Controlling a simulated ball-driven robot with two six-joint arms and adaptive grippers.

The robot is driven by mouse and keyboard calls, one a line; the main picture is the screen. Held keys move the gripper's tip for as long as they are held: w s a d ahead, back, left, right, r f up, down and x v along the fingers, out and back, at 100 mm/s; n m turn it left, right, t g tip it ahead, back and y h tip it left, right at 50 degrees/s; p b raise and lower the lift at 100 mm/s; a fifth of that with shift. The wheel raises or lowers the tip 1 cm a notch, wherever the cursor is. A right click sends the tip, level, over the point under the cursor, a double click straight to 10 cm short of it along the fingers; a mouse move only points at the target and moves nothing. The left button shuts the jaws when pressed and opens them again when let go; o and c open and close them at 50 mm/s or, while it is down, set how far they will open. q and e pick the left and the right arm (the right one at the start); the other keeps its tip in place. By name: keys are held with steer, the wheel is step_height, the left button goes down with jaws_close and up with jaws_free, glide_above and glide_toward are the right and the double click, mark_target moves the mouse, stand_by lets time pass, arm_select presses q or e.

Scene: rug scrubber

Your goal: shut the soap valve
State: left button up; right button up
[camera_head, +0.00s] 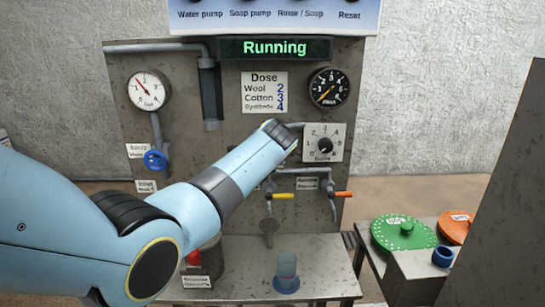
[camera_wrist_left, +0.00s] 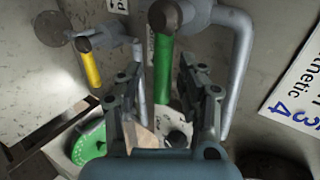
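A green valve handle (camera_wrist_left: 162,62) hangs from a grey pipe in the left wrist view. My left gripper (camera_wrist_left: 160,75) has its two fingers spread, one on each side of this handle's line; I cannot tell if either touches it. A yellow handle (camera_wrist_left: 91,66) is to its left. In the head view the yellow handle (camera_head: 283,196) and an orange handle (camera_head: 344,194) both lie sideways on their pipes. There my left arm hides the green handle and its own gripper. I cannot read which valve is labelled soap. My right gripper is out of view.
The panel bears a dial (camera_head: 324,143), two gauges, a blue valve knob (camera_head: 155,160) and a display (camera_head: 275,48) reading "Running". Below, a cup (camera_head: 287,268) stands on a metal shelf. A green lid (camera_head: 404,232) and an orange lid (camera_head: 457,226) lie at the right.

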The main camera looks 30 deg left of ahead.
arm_select(q)
steer(key=v, duration=1.1)
steer(key=shift+s+d, duration=0.2)
steer(key=shift+s, duration=0.15)
steer(key=shift+r, duration=0.1)
